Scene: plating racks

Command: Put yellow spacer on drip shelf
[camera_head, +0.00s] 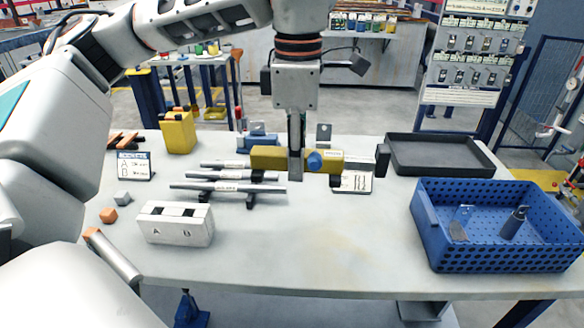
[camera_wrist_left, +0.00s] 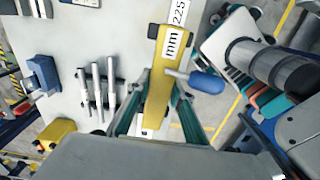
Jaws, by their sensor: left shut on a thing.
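The yellow spacer (camera_head: 265,158) is a long bar held level above the middle of the table. My left gripper (camera_head: 296,165) points down and is shut on it near its middle. I cannot tell for sure which thing is the drip shelf; a dark shallow tray (camera_head: 440,140) lies empty at the back right.
A blue perforated crate (camera_head: 480,262) holding two tools stands at the right. Several grey rods (camera_head: 226,187) lie on dark supports left of my gripper. A yellow block (camera_head: 178,132), a white block (camera_head: 178,230) and small cubes stand farther left. The front middle of the table is clear.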

